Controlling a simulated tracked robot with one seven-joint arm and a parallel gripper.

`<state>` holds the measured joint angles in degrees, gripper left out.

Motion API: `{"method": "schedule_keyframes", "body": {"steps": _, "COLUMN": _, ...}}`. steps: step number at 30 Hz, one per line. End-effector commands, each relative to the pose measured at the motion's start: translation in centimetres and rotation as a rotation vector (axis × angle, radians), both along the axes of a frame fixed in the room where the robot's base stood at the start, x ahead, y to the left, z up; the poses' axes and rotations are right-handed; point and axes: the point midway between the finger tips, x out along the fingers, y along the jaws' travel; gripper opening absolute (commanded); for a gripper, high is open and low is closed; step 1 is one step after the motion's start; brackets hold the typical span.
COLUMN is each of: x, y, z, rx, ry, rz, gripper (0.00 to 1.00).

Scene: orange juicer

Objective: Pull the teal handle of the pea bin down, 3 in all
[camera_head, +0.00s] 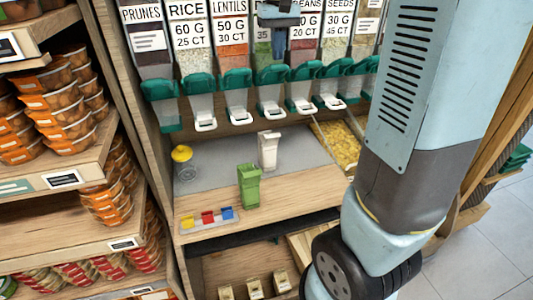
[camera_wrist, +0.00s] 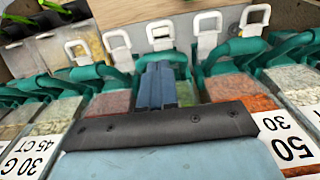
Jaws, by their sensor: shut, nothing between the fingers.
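The pea bin (camera_head: 262,50) is the one between the lentils bin and the beans bin. My gripper hides much of its front and label. Its teal handle (camera_head: 271,74) sits at the bin's lower front, above a white loop. My gripper (camera_head: 279,45) is shut and empty, in front of the bin and above the handle. In the wrist view the shut blue fingers (camera_wrist: 157,85) point at the pea bin's teal handle (camera_wrist: 163,56) and overlap it. I cannot tell whether they touch it.
Neighbouring bins have teal handles, such as the lentils handle (camera_head: 235,79) and beans handle (camera_head: 303,71). Below, a green container (camera_head: 249,186), a white container (camera_head: 268,149) and a yellow-topped item (camera_head: 182,154) stand on the counter (camera_head: 300,188). My arm covers the right side.

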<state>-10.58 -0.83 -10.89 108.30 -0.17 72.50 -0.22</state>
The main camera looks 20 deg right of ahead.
Motion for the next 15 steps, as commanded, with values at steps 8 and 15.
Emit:
{"method": "schedule_keyframes", "body": {"steps": 8, "x": 0.0, "y": 0.0, "z": -1.1, "rx": 0.0, "ry": 0.002, "rz": 0.0, "gripper": 0.0}}
{"method": "schedule_keyframes", "body": {"steps": 15, "x": 0.0, "y": 0.0, "z": -1.7, "rx": 0.0, "ry": 0.0, "rz": 0.0, "gripper": 0.0}}
